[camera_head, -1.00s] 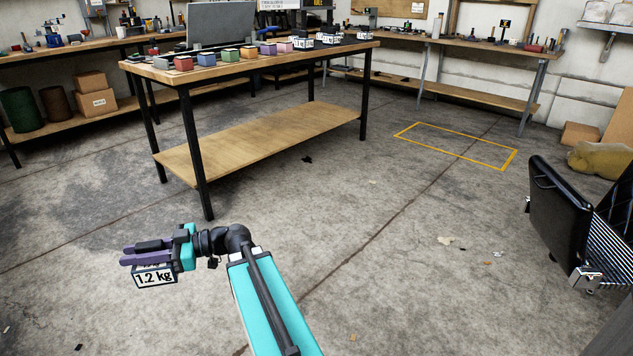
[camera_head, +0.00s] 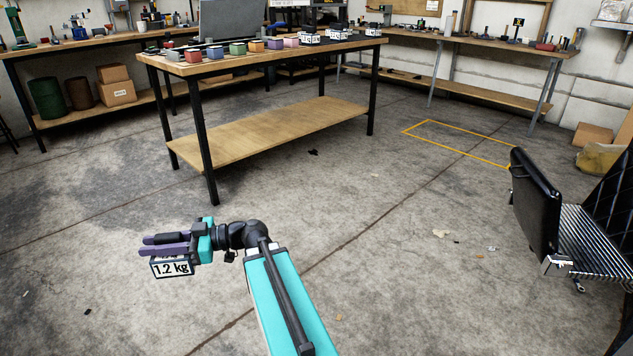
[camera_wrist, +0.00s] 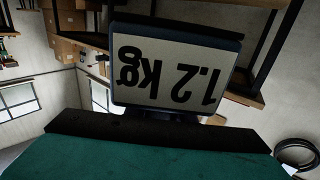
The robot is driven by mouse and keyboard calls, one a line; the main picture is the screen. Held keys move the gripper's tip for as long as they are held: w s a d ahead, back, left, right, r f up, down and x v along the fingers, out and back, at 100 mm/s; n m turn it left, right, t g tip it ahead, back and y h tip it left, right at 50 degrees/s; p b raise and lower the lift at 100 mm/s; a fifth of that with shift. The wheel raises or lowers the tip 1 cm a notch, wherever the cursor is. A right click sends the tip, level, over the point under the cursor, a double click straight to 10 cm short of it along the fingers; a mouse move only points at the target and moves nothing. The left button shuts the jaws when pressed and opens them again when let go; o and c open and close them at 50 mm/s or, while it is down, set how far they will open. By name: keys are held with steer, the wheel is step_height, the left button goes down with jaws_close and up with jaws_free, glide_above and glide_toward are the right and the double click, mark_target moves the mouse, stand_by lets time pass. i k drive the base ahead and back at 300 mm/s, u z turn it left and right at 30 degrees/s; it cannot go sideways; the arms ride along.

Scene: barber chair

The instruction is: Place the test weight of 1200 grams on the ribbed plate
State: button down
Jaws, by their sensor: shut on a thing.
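My gripper (camera_head: 160,246), with purple and black fingers, is shut on the 1.2 kg test weight (camera_head: 172,268). The weight is a dark block with a white "1.2 kg" label, hanging just below the fingers above the open floor. In the wrist view the weight (camera_wrist: 172,72) shows large with its label upside down. The ribbed plate (camera_head: 598,240) is the metal footplate of the barber chair at the right edge. It is well apart from my gripper, and part of it lies behind the black padded panel and outside the frame.
The black padded panel (camera_head: 536,205) stands at the plate's left side. A wooden workbench (camera_head: 270,135) with several coloured blocks and weights stands at the back. A yellow rectangle (camera_head: 440,147) is marked on the floor. The floor between my arm and the chair is clear apart from small scraps.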

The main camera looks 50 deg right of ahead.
mark_target(595, 252)
steer(key=k, duration=1.75)
steer(key=z, duration=0.45)
steer(key=i, duration=0.2)
steer(key=u, duration=0.15)
